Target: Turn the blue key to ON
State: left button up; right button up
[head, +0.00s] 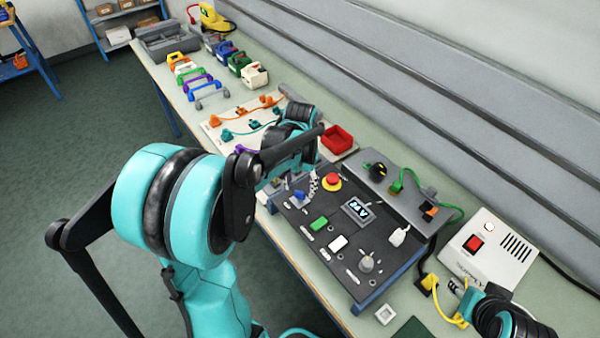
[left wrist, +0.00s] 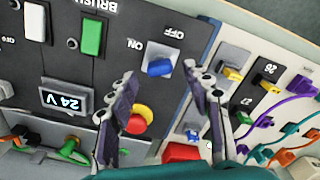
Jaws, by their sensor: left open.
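The blue key (left wrist: 160,67) sits in a light grey square plate on the dark control panel (left wrist: 105,20), with the words OFF and ON printed beside it. Its handle lies roughly crosswise in the left wrist view; I cannot tell which word it points to. In the head view the blue key (head: 300,196) is small and partly crowded by my gripper. My left gripper (left wrist: 160,84) is open, its two fingers on either side of the key in the picture. No contact shows. In the head view the left gripper (head: 303,184) hangs over the panel's far left corner.
A red stop button (head: 332,181) with a yellow base is close to the key. The panel also carries a 24 V display (head: 357,208) and green and white switches. A red bin (head: 338,139) and a cable board (head: 222,119) lie beyond. A white supply box (head: 486,250) stands at right.

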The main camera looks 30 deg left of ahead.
aim_at(300, 192)
pick_arm(q)
notch_tip(300, 192, up, 10)
dwell(0.3)
dwell(0.3)
jog(key=s+d+f+t+b, duration=0.1)
jog(key=s+d+f+t, duration=0.1)
jog(key=s+d, duration=0.3)
jog(key=s+d+f+m+t+b, duration=0.1)
jog(key=s+d+f+t, duration=0.2)
jog(key=s+d+t, duration=0.2)
jog(key=shift+s+d+f, duration=0.2)
jog(key=shift+s+d, duration=0.25)
jog(key=shift+s, duration=0.1)
dwell(0.6)
